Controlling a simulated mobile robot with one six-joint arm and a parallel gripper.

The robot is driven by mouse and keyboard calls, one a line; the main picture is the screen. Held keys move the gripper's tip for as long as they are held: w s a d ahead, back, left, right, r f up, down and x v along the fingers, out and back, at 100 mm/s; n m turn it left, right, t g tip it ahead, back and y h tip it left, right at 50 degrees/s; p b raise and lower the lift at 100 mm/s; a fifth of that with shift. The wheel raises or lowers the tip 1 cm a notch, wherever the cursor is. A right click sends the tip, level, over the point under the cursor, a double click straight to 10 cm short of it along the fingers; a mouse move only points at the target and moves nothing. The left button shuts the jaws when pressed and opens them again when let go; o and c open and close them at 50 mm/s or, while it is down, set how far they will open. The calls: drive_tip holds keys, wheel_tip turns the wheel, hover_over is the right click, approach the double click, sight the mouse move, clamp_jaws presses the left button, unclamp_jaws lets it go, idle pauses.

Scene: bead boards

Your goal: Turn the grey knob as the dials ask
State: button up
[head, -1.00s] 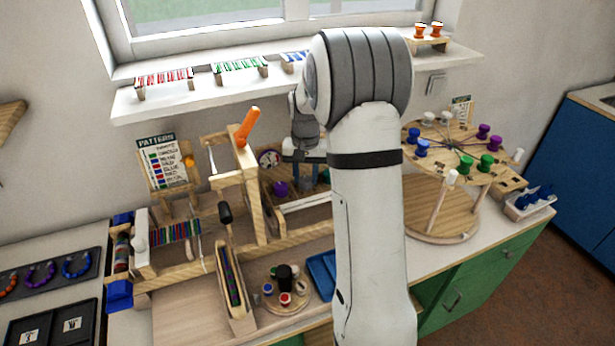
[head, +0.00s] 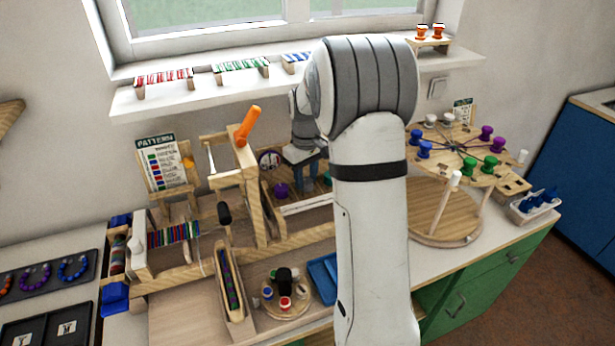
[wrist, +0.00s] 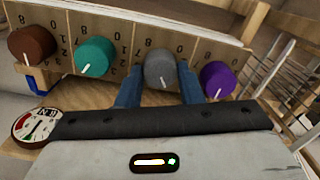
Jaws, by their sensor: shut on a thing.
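The grey knob (wrist: 160,68) sits on a wooden panel with printed digits, between the teal knob (wrist: 96,56) and the purple knob (wrist: 217,79) in the wrist view. Its white pointer line points down and slightly right in that picture. The blue fingers of my gripper (wrist: 159,88) are shut on the grey knob, one on each side. A brown knob (wrist: 32,45) is at the far left. A round gauge (wrist: 38,126) with a needle and red and green marks lies at the lower left. In the head view my gripper (head: 308,180) reaches the panel and hides the grey knob.
A wooden frame with an orange handle (head: 248,126) stands left of my gripper. A pattern card (head: 160,165) is farther left. A round wooden stand (head: 445,212) with coloured spools is at the right. A blue tray (head: 323,277) lies in front.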

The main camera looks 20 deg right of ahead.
sight(306, 181)
drive_tip(key=shift+s+n, duration=0.1)
drive_tip(key=shift+n, duration=0.2)
drive_tip(key=o, duration=1)
drive_tip(key=shift+c, duration=0.2)
drive_tip(key=shift+r, duration=0.1)
wheel_tip(306, 181, up, 8)
drive_tip(key=shift+f+b, duration=0.2)
drive_tip(key=shift+b, duration=0.25)
